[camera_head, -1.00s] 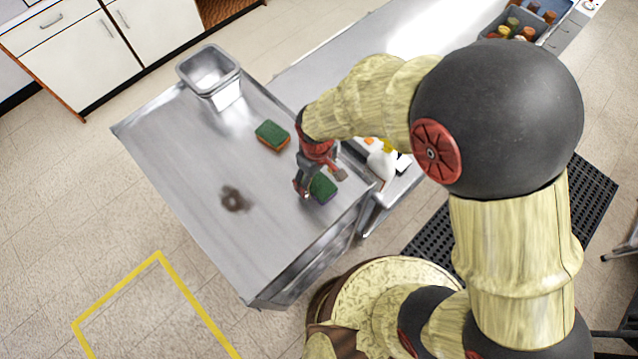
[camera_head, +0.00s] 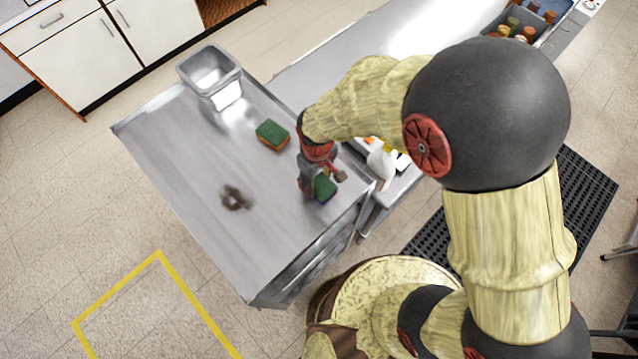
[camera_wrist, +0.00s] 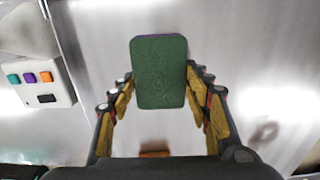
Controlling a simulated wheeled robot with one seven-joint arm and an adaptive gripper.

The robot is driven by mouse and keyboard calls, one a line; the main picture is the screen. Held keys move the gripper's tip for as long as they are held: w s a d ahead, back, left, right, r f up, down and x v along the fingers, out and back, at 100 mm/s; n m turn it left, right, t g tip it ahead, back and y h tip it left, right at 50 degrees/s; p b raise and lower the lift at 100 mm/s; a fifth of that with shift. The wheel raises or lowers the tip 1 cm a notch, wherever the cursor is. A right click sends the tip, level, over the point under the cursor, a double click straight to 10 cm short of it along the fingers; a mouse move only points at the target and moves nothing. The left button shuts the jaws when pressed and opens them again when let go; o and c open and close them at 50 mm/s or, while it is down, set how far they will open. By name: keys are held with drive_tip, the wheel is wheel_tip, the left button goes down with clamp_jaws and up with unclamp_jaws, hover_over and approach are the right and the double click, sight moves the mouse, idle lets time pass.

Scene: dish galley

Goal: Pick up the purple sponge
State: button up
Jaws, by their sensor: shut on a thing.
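The purple sponge (camera_head: 325,188) has a green top pad, with a thin purple edge showing at its far side in the wrist view (camera_wrist: 159,72). It is at the right front part of the steel counter. My gripper (camera_head: 321,181) points down over it, with a finger on each side of the sponge in the wrist view (camera_wrist: 160,84). The gripper is shut on the sponge. Its underside is hidden, so I cannot tell whether it still touches the counter.
A second sponge, green over orange (camera_head: 272,135), lies behind my gripper. A steel container (camera_head: 210,75) stands at the counter's back corner. A brown stain (camera_head: 236,198) marks the counter (camera_head: 180,150).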

sight(317, 181)
drive_tip(key=shift+r, duration=0.5)
wheel_tip(317, 181, up, 2)
drive_tip(key=shift+r, duration=0.2)
drive_tip(key=w+a+r+b, duration=0.2)
drive_tip(key=w+a+r, duration=0.2)
drive_tip(key=a+r, duration=0.5)
drive_tip(key=a, duration=0.4)
drive_tip(key=shift+w+a+r, duration=0.15)
drive_tip(key=shift+w+r, duration=0.05)
drive_tip(key=shift+r, duration=0.1)
drive_tip(key=shift+o, duration=0.5)
drive_tip(key=shift+c, duration=1.2)
